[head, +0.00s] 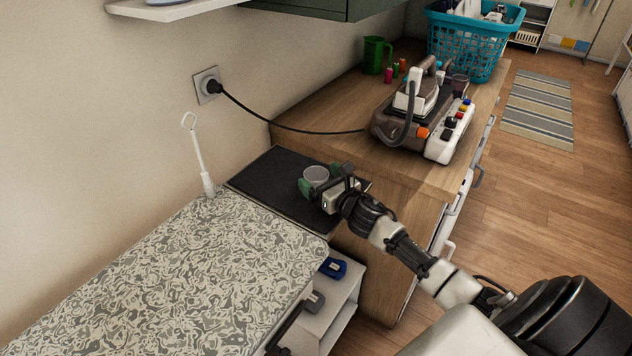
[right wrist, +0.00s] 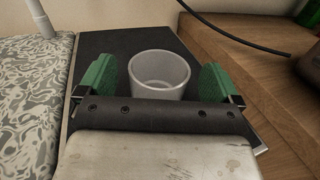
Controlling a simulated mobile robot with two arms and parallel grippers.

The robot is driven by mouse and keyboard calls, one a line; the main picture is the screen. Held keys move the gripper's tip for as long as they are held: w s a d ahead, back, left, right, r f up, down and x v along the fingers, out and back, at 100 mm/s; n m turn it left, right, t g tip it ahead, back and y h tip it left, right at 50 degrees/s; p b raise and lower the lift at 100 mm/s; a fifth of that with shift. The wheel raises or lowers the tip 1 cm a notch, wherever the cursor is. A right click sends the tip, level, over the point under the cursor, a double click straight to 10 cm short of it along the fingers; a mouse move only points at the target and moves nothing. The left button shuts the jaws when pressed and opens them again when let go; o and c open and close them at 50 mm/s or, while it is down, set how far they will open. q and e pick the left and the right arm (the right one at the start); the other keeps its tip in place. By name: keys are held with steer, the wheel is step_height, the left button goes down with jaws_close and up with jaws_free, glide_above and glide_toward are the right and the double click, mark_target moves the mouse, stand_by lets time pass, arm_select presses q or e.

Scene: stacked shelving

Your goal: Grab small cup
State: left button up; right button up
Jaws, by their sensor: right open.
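A small whitish cup (head: 316,176) stands upright on a black-topped shelf (head: 270,178) between the patterned board and the wooden counter. My right gripper (head: 324,182) is at the cup, its arm coming in from the lower right. In the right wrist view the cup (right wrist: 160,74) sits between the two green finger pads of my open right gripper (right wrist: 154,85), with a visible gap on each side. The cup's lower front is partly hidden by the gripper body. My left gripper is not in view.
The patterned ironing board (head: 190,275) lies at the left. The higher wooden counter (head: 330,115) holds an iron station (head: 410,110), a green mug (head: 376,54) and a teal basket (head: 470,40). A black cord (head: 290,127) hangs from the wall socket (head: 208,85).

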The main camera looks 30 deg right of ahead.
steer(key=shift+w, duration=0.25)
steer(key=c, duration=1)
steer(key=shift+r, duration=0.1)
